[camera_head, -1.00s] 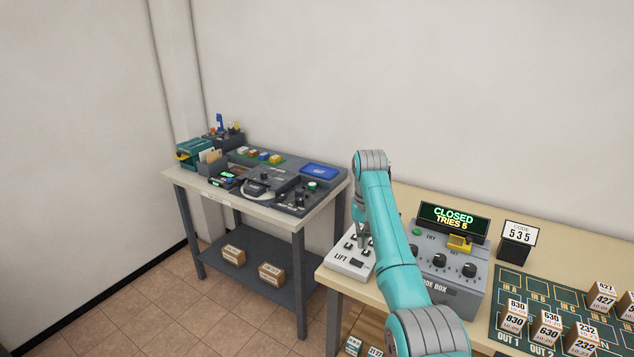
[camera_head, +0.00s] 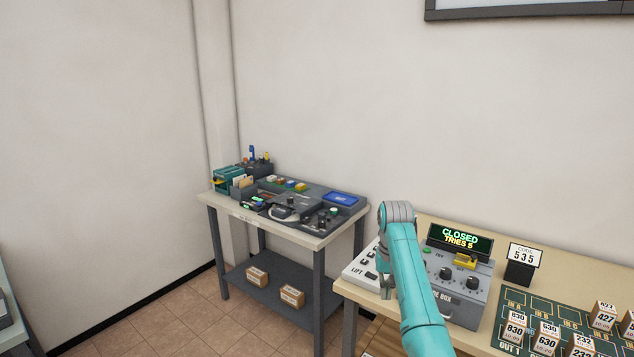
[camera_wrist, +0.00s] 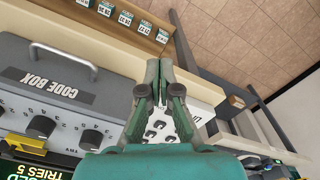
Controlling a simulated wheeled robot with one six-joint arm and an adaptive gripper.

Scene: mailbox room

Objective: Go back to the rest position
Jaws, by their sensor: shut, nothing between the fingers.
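My gripper (camera_wrist: 162,70) is shut and empty in the wrist view, with its fingertips together. It hangs over the white LIFT panel (camera_wrist: 203,112) with its several dark switches, beside the code box (camera_wrist: 50,85). In the head view my teal arm reaches over the right-hand table, and the gripper (camera_head: 387,290) shows only in part beside the LIFT panel (camera_head: 357,267), partly behind the arm. The code box (camera_head: 478,300) stands to the right of the arm, and its display (camera_head: 460,239) reads CLOSED, TRIES 5.
A green mat (camera_head: 515,302) with several numbered parcels lies at the right. A second table (camera_head: 318,240) with devices stands to the left, with two boxes on its lower shelf. Open floor lies at lower left.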

